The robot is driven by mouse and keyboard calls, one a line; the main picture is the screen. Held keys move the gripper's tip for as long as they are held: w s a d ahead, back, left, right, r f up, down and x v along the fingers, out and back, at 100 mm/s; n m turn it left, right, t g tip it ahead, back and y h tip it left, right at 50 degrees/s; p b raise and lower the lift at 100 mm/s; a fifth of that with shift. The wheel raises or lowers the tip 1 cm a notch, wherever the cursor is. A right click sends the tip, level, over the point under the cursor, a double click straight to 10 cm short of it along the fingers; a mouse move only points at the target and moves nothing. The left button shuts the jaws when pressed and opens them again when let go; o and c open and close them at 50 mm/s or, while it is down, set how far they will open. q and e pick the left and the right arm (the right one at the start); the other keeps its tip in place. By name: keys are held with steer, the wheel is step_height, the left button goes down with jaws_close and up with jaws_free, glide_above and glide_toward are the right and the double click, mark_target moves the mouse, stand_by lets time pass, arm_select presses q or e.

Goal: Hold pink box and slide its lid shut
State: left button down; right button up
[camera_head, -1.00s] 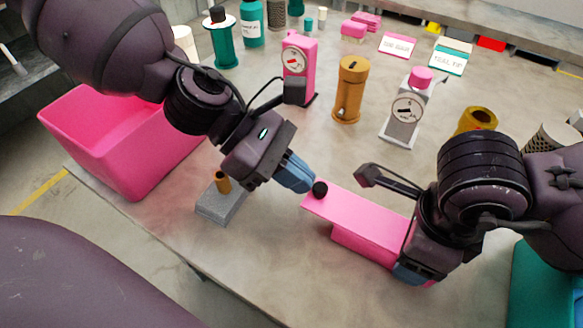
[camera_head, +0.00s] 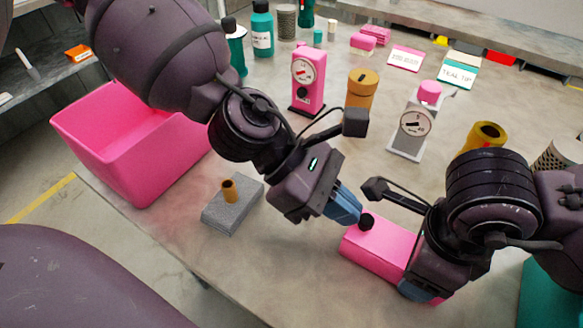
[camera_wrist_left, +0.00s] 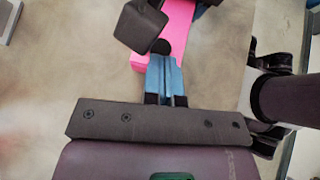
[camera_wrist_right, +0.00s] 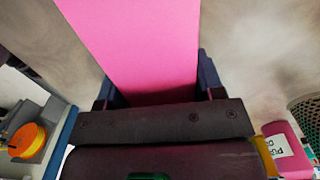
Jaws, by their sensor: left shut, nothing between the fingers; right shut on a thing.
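The pink box (camera_head: 378,254) lies on the table at the lower middle of the head view. Its pink lid (camera_head: 385,238) sits over the box, roughly flush with the near left end. A black knob (camera_head: 366,221) stands on the lid's left end. My left gripper (camera_head: 352,217) is shut and empty, its blue fingertips at the knob; the left wrist view shows the tips (camera_wrist_left: 163,62) against or just beside it. My right gripper (camera_head: 420,290) is shut on the right end of the box; the right wrist view shows pink between its fingers (camera_wrist_right: 158,85).
A pink bin (camera_head: 130,150) stands at the left table edge. A grey block with a brass peg (camera_head: 232,205) lies left of my left gripper. Pink (camera_head: 308,78), brass (camera_head: 361,90) and grey (camera_head: 411,132) devices stand behind. The table front is clear.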

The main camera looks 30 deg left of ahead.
arm_select(q)
steer(key=v, duration=1.1)
steer(key=shift+a+r, duration=0.25)
steer(key=shift+a, duration=0.05)
stand_by(0.4)
stand_by(0.4)
arm_select(e)
steer(key=o, duration=1.1)
